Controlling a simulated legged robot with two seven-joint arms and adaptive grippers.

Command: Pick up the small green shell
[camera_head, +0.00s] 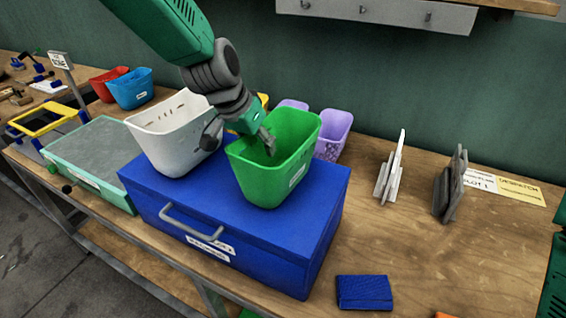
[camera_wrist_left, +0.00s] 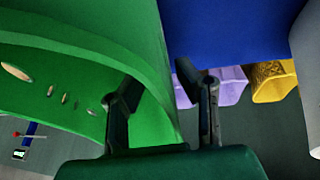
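A green open-topped bin (camera_head: 272,178) stands upright on the blue box's lid; it is the green shell-like thing I see. Its wall (camera_wrist_left: 165,75) fills much of the left wrist view. My left gripper (camera_head: 268,142) reaches down at the bin's mouth in the head view. In the left wrist view the left gripper (camera_wrist_left: 160,88) has its fingers spread, one over the green wall and one to the right of it, with the rim between them. Whether a finger touches the wall I cannot tell. My right gripper is not in view.
The blue box (camera_head: 230,255) has a grey front handle. A white bin (camera_head: 165,140) stands close on the left, with purple bins (camera_head: 333,135) behind. Upright grey plates (camera_head: 450,185) and a blue wallet-like piece (camera_head: 364,292) are on the right. Table between them is clear.

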